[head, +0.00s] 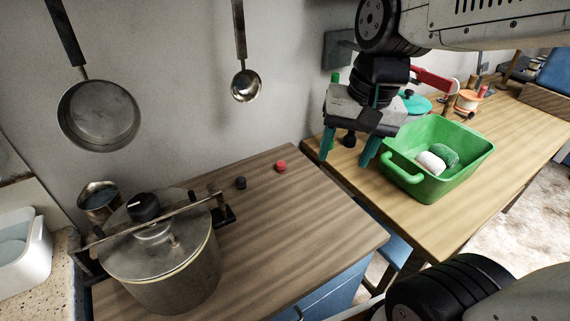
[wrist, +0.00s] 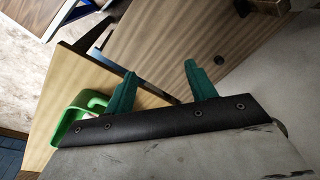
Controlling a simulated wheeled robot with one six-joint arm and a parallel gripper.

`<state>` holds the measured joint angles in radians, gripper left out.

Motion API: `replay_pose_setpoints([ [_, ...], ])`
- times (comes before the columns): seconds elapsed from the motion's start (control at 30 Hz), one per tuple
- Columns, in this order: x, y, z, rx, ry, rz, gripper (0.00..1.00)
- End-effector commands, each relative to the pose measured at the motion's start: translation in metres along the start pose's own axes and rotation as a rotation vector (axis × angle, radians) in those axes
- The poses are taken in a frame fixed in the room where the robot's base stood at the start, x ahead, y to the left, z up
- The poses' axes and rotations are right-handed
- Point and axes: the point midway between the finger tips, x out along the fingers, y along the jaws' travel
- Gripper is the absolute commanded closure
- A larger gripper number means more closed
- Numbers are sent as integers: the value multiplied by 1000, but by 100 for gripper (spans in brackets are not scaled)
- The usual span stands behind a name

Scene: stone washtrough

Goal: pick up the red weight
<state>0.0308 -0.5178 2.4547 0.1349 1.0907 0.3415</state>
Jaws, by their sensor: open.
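The red weight (head: 281,166) is a small red round piece on the brown wooden counter (head: 300,210), near the wall. It stands apart from a similar dark weight (head: 240,183) to its left. My gripper (head: 346,152) hangs in the air to the right of the red weight, above the gap between the counter and the lighter table. Its teal fingers are apart with nothing between them, as the wrist view (wrist: 160,70) also shows. A small dark round piece (wrist: 219,60) shows on the counter in the wrist view; I cannot tell which weight it is.
A large lidded metal pot (head: 160,255) stands at the counter's left. A pan (head: 98,115) and a ladle (head: 245,85) hang on the wall. A green tub (head: 440,185) stands on the lighter table (head: 450,225) at right. The counter's middle and front are clear.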

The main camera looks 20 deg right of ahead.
Motion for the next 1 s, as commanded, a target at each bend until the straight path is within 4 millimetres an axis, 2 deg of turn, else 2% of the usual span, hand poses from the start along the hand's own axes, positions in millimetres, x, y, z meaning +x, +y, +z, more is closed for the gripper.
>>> replay_pose_setpoints([
  [0.03,8,-9,-18,104,-17,-18,44],
  [0.17,30,-34,-63,399,-45,-75,44],
  [0.3,62,-54,-113,728,-80,-122,44],
  [0.5,122,-71,-181,1208,-133,-163,44],
  [0.6,153,-74,-208,1422,-155,-174,44],
  [0.8,197,-74,-241,1709,-179,-183,44],
  [1.0,218,-75,-250,1797,-187,-185,44],
])
